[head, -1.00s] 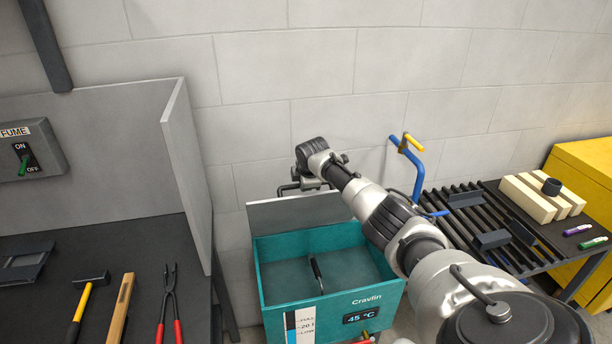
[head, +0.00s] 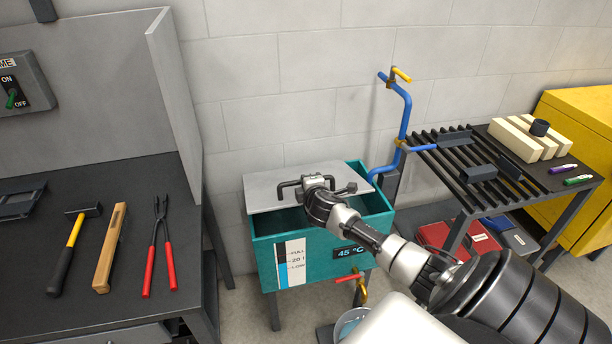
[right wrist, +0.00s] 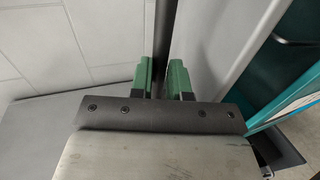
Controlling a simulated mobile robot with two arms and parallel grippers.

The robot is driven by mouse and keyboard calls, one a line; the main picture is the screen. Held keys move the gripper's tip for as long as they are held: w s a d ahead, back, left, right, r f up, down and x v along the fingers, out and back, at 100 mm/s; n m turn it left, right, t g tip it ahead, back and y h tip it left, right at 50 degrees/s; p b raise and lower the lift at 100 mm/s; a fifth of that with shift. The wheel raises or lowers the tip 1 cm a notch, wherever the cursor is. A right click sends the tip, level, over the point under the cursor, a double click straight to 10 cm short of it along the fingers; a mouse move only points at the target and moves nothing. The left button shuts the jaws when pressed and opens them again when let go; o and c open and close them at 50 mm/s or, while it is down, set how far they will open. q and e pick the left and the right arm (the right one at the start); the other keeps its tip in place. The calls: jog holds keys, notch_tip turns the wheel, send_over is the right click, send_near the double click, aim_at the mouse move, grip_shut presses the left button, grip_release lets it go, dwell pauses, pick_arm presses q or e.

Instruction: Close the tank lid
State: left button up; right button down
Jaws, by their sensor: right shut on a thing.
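The teal tank (head: 310,262) stands against the wall, with a level strip and a 45 °C display on its front. Its grey lid (head: 264,192) is hinged at the back and tilted over the opening, its front edge above the rim. Part of the inside shows beneath it. My right gripper (head: 312,184) is at the lid's black handle (head: 284,193). In the right wrist view, the green fingers (right wrist: 161,80) are shut on the dark handle bar (right wrist: 161,50). The right wrist hides part of the lid. My left gripper is out of view.
A blue pipe (head: 406,115) rises behind the tank's right side. A slatted rack (head: 470,170) stands at right. A bucket (head: 350,325) is below the tap.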

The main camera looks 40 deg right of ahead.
notch_tip(320, 180, down, 8)
jog(key=s+a+t+h+b, duration=0.1)
jog(key=s+t+b, duration=0.1)
jog(key=b, duration=0.7)
jog(key=shift+s+a+f+b, duration=0.2)
jog(key=shift+s+b, duration=0.1)
jog(key=shift+b, duration=0.1)
jog(key=c, duration=1.1)
grip_release()
jog(key=shift+w, duration=0.1)
jog(key=v, duration=1.1)
jog(key=shift+p, duration=0.3)
jog(key=shift+w, duration=0.1)
